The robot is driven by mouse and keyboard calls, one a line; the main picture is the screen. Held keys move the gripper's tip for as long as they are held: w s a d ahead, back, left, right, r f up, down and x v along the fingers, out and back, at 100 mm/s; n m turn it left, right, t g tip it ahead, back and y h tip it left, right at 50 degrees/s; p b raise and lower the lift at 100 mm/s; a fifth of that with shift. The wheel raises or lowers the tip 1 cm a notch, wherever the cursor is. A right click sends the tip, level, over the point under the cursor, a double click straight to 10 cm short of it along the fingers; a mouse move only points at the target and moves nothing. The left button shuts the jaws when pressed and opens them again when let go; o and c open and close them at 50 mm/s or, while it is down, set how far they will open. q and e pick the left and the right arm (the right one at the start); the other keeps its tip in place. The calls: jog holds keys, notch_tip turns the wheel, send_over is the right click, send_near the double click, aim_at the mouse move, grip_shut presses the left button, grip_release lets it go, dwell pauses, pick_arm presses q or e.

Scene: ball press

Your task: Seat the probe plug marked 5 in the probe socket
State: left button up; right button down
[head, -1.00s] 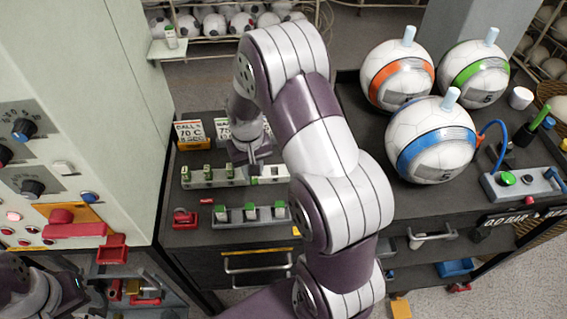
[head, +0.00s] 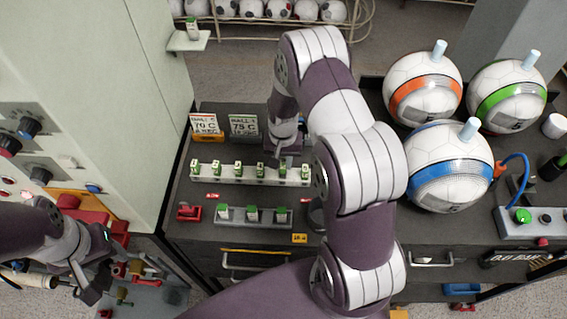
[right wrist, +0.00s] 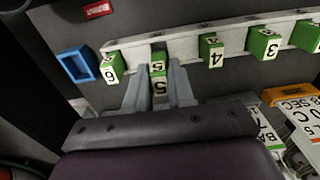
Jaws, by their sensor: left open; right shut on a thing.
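Several green-topped plugs with white number labels stand in a long pale rack (head: 235,180) on the dark bench. In the right wrist view, the plug marked 5 (right wrist: 158,66) is between my right gripper's fingers (right wrist: 157,88), which are shut on it. It appears to be still in the rack (right wrist: 185,50), between plug 6 (right wrist: 112,70) and plug 4 (right wrist: 212,52). In the head view my right gripper (head: 284,155) is at the rack's back right, partly hidden by my arm. My left gripper (head: 84,284) is open and empty at lower left. I cannot identify the probe socket.
A blue frame (right wrist: 77,65) lies beyond plug 6. Banded balls (head: 447,170) are at right, a panelled cabinet (head: 90,80) at left.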

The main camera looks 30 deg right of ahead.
aim_at(282, 167)
notch_tip(282, 167, down, 2)
jog(key=shift+s+a+f+p, duration=0.15)
jog(key=shift+f+p, duration=0.1)
jog(key=shift+p, duration=0.15)
jog(key=shift+f, duration=0.45)
jog(key=c, duration=1)
grip_release()
jog(key=shift+r, duration=0.1)
jog(key=shift+o, duration=0.2)
jog(key=shift+r, duration=0.1)
